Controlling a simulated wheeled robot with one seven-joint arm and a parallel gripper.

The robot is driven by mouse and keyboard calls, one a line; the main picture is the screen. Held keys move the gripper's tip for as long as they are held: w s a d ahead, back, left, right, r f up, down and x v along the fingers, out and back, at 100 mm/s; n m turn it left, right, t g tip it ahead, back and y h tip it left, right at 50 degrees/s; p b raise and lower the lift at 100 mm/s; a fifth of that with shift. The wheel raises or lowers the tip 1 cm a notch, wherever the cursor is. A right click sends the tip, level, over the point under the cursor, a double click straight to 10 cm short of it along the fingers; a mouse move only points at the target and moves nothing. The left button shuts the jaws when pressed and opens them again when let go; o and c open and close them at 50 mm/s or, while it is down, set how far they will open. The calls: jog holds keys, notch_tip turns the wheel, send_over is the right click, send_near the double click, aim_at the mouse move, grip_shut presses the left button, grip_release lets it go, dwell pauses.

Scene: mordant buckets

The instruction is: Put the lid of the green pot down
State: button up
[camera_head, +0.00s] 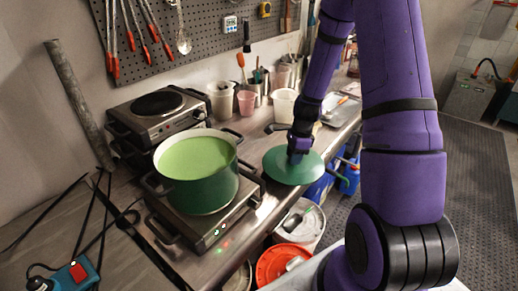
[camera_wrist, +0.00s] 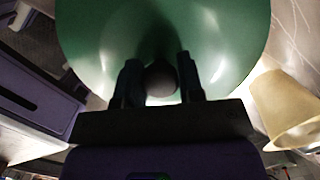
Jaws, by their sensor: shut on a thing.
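The green pot (camera_head: 205,190) stands open on the front hot plate, with pale green liquid inside. Its green lid (camera_head: 281,168) is to the right of the pot, at the front edge of the counter. My gripper (camera_head: 298,152) is above the lid and shut on its dark knob. In the wrist view my gripper (camera_wrist: 161,82) has a finger on each side of the round knob (camera_wrist: 161,78), and the lid (camera_wrist: 90,35) fills the upper middle. Whether the lid touches the counter is hidden.
A second hot plate (camera_head: 157,104) stands behind the pot. Plastic cups (camera_head: 222,98) and a white tub (camera_head: 284,104) line the back of the counter. Below the front edge are a white bucket (camera_head: 312,236) and an orange-lidded bucket (camera_head: 268,266). A metal tray (camera_head: 343,112) lies further right.

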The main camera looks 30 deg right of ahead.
jog(key=w+a, duration=0.1)
jog(key=w, duration=0.3)
jog(key=w+a, duration=0.2)
jog(key=w, duration=0.2)
jog(key=w+a, duration=0.2)
jog(key=w, duration=0.3)
jog(key=shift+a, duration=0.15)
jog(key=shift+f, duration=1.75)
jog(key=shift+f, duration=0.1)
jog(key=o, duration=1.1)
jog(key=shift+c, duration=0.2)
